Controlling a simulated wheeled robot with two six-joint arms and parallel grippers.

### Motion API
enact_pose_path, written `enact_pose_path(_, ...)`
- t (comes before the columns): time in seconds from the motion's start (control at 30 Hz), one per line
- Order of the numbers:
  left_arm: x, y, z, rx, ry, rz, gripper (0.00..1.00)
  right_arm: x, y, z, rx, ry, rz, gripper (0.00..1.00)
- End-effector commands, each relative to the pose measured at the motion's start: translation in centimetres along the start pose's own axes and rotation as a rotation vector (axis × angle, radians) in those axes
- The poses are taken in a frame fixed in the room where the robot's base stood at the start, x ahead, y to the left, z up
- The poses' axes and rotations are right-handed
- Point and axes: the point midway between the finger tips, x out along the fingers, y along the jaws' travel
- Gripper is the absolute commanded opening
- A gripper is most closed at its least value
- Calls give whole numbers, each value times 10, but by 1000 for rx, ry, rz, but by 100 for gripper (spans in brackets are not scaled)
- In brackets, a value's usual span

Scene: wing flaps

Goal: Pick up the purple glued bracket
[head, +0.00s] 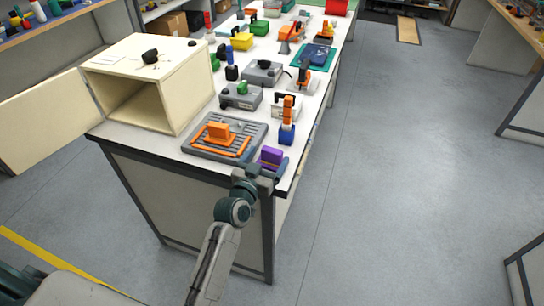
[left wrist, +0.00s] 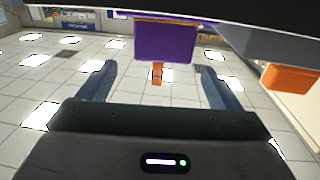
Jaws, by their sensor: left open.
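The purple bracket (head: 271,156) is at the near right corner of the white-topped bench, next to the grey ribbed tray (head: 245,131). In the left wrist view the purple bracket (left wrist: 165,42) shows as a purple block ahead of my fingers, between their lines. My left gripper (head: 272,168) is at the near side of the bracket, at the bench edge. In the left wrist view its two fingers (left wrist: 160,82) stand wide apart with nothing between them near the palm. Whether the fingertips reach beside the bracket is hard to tell. My right gripper is out of view.
An orange part (head: 219,132) stands on the ribbed tray. A cream open box (head: 185,85) is at the left. A blue block with orange on top (head: 287,134) is just behind the bracket. Grey devices (head: 240,97) stand further back.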

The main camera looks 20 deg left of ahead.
Motion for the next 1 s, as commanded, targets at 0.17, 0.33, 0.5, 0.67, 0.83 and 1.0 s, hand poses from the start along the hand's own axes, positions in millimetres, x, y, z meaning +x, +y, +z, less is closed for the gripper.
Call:
enact_pose_path(0.17,14,0,0,0,-2,0,85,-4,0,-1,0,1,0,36)
enact_pose_path(0.33,33,-2,1,0,-2,1,85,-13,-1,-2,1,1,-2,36)
enact_pose_path(0.5,56,-3,4,0,-2,0,85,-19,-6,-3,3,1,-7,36)
enact_pose_path(0.67,64,-3,6,0,-2,0,85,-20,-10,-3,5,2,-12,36)
enact_pose_path(0.83,64,-3,6,0,-2,0,85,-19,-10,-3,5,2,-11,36)
enact_pose_path(1.0,64,-3,6,0,-2,0,54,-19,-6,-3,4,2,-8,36)
